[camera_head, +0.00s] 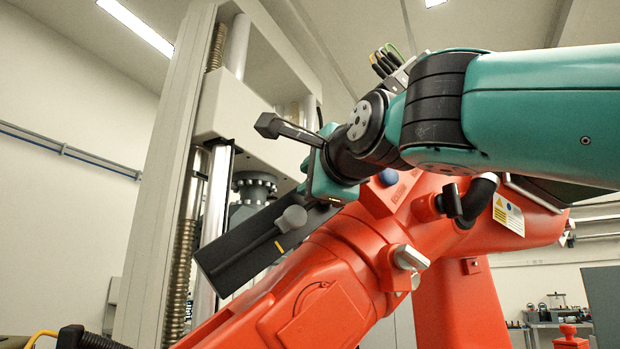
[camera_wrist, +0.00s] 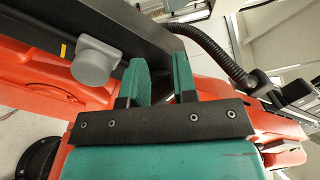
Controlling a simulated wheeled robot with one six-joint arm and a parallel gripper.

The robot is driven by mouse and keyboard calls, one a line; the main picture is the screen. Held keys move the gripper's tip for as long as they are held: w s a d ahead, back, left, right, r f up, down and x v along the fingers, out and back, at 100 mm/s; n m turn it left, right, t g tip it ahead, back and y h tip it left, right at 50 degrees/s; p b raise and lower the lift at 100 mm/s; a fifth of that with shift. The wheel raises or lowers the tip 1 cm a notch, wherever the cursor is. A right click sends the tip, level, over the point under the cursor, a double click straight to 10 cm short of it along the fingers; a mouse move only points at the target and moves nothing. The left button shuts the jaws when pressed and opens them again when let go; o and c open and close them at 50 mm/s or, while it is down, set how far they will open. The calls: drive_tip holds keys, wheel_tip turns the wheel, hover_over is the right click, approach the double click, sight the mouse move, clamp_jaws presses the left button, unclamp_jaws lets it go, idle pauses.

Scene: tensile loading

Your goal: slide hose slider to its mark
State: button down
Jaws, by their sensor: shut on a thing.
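The hose slider's grey rounded knob (camera_head: 292,218) sits at the black rail (camera_head: 232,262), just below my gripper. A short yellow mark (camera_head: 279,246) lies on the rail, a little below and left of the knob. In the wrist view the grey knob (camera_wrist: 95,62) is close to the left teal finger, and the yellow mark (camera_wrist: 63,50) shows left of it. My gripper (camera_head: 322,180) is at the rail's upper end.
A large orange-red robot arm (camera_head: 330,275) lies right behind and below the rail. A black hose (camera_wrist: 215,50) curves close to the right finger. The tall testing frame (camera_head: 165,190) stands at the left. Open floor shows little.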

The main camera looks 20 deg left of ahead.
sight(311, 205)
drive_tip(key=w+f, duration=0.1)
drive_tip(key=f+h, duration=0.1)
drive_tip(key=f, duration=0.1)
drive_tip(key=shift+w+d+m, duration=0.1)
drive_tip(key=shift+w+m, duration=0.2)
drive_tip(key=shift+w, duration=0.1)
drive_tip(key=c, duration=1.1)
unclamp_jaws()
drive_tip(key=shift+d, duration=0.25)
drive_tip(key=o, duration=0.4)
drive_tip(key=shift+w+d, duration=0.3)
drive_tip(key=o, duration=0.4)
drive_tip(key=shift+a, duration=0.1)
drive_tip(key=shift+s+a, duration=0.2)
drive_tip(key=shift+a, duration=0.15)
drive_tip(key=shift+s+d, duration=0.1)
drive_tip(key=shift+s+d+b, duration=0.15)
drive_tip(key=shift+s+b, duration=0.15)
drive_tip(key=shift+b, duration=0.05)
drive_tip(key=b+v, duration=0.2)
drive_tip(key=v, duration=0.3)
drive_tip(key=b+v, duration=0.2)
drive_tip(key=v, duration=0.4)
drive_tip(key=b+v, duration=0.2)
drive_tip(key=v, duration=0.3)
drive_tip(key=shift+s+d+r, duration=0.2)
drive_tip(key=shift+d+r, duration=0.1)
drive_tip(key=shift+d, duration=0.05)
